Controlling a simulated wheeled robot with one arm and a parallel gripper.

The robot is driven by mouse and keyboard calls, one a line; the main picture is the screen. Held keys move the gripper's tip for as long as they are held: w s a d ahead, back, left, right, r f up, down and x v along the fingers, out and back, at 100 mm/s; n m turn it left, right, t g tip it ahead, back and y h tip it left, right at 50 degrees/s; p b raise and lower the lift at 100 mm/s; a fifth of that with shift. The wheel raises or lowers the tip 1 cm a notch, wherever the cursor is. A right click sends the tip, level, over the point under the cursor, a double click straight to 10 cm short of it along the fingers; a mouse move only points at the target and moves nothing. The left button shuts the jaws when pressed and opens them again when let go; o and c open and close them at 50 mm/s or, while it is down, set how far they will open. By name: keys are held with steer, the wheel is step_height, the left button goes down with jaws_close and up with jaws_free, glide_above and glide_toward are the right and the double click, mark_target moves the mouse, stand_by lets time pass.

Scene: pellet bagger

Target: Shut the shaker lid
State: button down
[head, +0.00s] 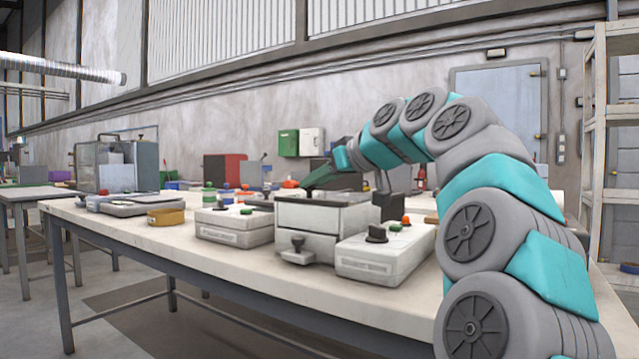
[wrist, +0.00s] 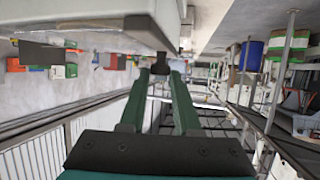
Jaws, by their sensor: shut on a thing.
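The shaker seems to be the grey-white box (head: 307,218) near the table's front edge, with a dark, open-looking top and a knobbed drawer-like part low on its front. My gripper (head: 308,184) reaches down over that top from the upper right, its green fingers slanting to the left. In the wrist view my gripper (wrist: 161,72) is shut on a small dark tab (wrist: 160,62). A pale body with a dark lower edge (wrist: 95,20) fills the upper left there, close to the tab. I cannot make out the lid's panel or its angle clearly.
A white control box (head: 375,262) with a black knob stands close on the right, and another (head: 232,227) on the left. A yellow ring-shaped item (head: 166,217) lies further left. The table's front strip (head: 215,262) is clear.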

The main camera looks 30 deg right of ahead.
steer(key=shift+a, duration=0.2)
steer(key=c, duration=0.6)
jaws_free()
steer(key=shift+s, duration=0.1)
steer(key=v, duration=0.7)
steer(key=shift+s+r, duration=0.15)
steer(key=shift+s, duration=0.2)
